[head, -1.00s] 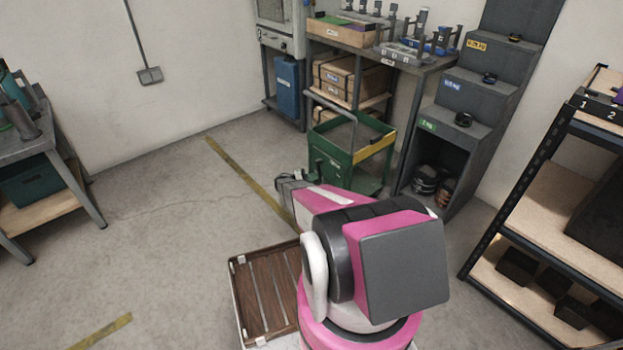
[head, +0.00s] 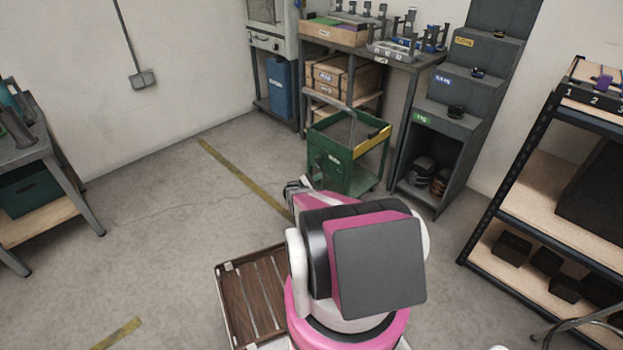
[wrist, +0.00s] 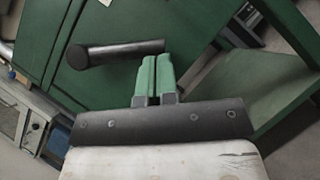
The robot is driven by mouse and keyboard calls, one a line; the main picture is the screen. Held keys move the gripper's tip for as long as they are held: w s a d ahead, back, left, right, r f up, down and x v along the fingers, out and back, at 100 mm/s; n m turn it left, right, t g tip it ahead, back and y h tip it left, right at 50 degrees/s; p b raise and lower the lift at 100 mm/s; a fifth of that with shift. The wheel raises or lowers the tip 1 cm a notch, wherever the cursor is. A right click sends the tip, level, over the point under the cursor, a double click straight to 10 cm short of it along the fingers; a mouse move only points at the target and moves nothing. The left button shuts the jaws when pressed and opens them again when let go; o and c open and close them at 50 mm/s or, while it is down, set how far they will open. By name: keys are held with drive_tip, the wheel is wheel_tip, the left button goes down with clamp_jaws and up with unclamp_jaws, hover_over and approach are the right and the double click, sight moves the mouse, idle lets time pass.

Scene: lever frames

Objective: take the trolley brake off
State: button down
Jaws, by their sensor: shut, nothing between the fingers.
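The green trolley (head: 348,152) stands ahead of me in the head view, in front of the workbench. Its green panel (wrist: 110,25) fills the upper part of the wrist view. A dark round bar, which looks like the brake lever (wrist: 115,52), stands out across that panel, roughly level in the picture. My gripper (wrist: 155,62) has its green fingers closed together, with nothing held. In the head view my gripper is small and partly hidden by my arm.
A workbench (head: 350,47) with boxes is behind the trolley. A grey stepped stand (head: 455,122) is to its right, and a shelf rack (head: 540,190) is further right. A slatted wooden tray (head: 255,300) is beside my base. The floor left of the trolley is clear.

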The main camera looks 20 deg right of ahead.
drive_tip(key=s+d+r+n+t+h, duration=0.1)
drive_tip(key=s+r+n+t, duration=0.3)
drive_tip(key=n, duration=0.6)
drive_tip(key=shift+s+d+r+t+h, duration=0.25)
drive_tip(key=shift+r+t, duration=0.35)
drive_tip(key=shift+t, duration=0.7)
drive_tip(key=shift+d+r, duration=0.1)
